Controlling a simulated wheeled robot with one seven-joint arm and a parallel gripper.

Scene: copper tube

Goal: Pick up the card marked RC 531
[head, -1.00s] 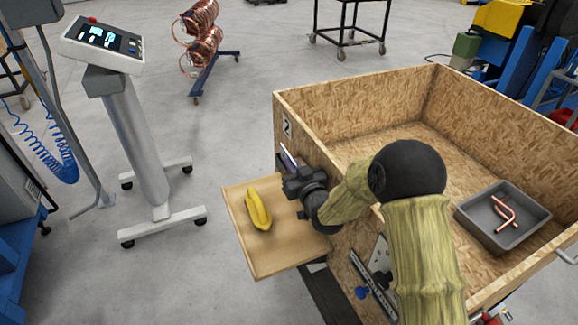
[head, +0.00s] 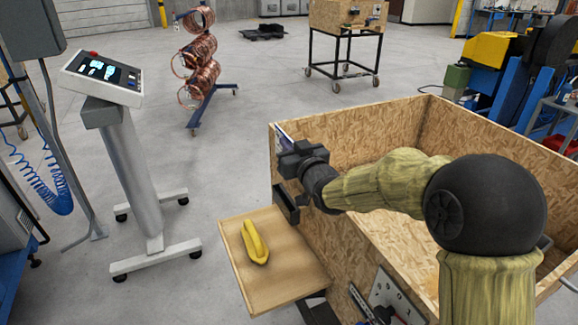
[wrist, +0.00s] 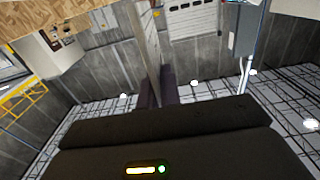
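The card (head: 283,136) shows as a pale, narrow strip at the upper left corner of the wooden crate, beside my gripper (head: 287,150). In the wrist view the card (wrist: 148,48) is seen nearly edge-on, standing up between the two dark fingers of my gripper (wrist: 158,88). The fingers are closed on it. I cannot read its marking. A dark holder (head: 286,204) is on the crate's outer side, below my gripper, and no card shows in it.
A wooden shelf (head: 285,283) carrying a yellow banana-shaped object (head: 255,243) juts from the crate (head: 400,128). A console on a wheeled stand (head: 130,165) is at left. Copper coils (head: 200,75) stand behind. Floor between console and crate is clear.

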